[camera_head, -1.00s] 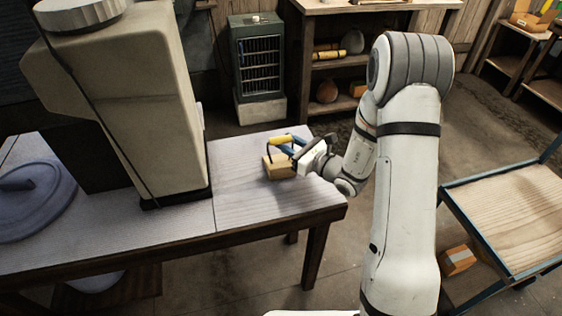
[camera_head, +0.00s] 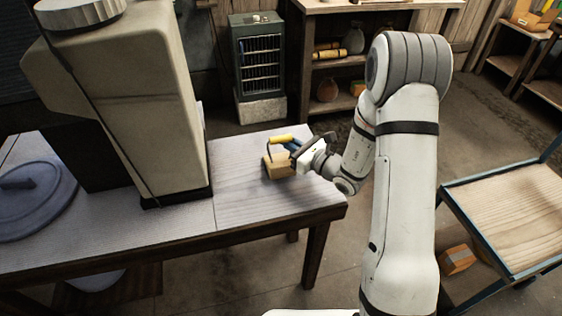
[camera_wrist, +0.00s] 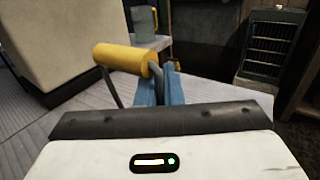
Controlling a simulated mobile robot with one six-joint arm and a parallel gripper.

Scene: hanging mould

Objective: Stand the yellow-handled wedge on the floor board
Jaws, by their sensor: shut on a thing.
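The yellow-handled wedge is a tan block (camera_head: 278,166) with a yellow grip (camera_head: 281,139) on a dark bracket. It rests on the right part of the workbench (camera_head: 240,205). In the wrist view its yellow handle (camera_wrist: 122,60) lies across the picture; the block is hidden there. My gripper (camera_head: 294,147) reaches in from the right with blue fingers. In the wrist view the fingers (camera_wrist: 160,86) are close together at the handle's right end, shut on it. A dark reddish board (camera_head: 125,292) lies on the floor under the bench, mostly hidden.
A large beige machine (camera_head: 150,110) stands on the bench left of the wedge. A round grey lid (camera_head: 35,200) lies farther left. A heater (camera_head: 258,65) stands behind.

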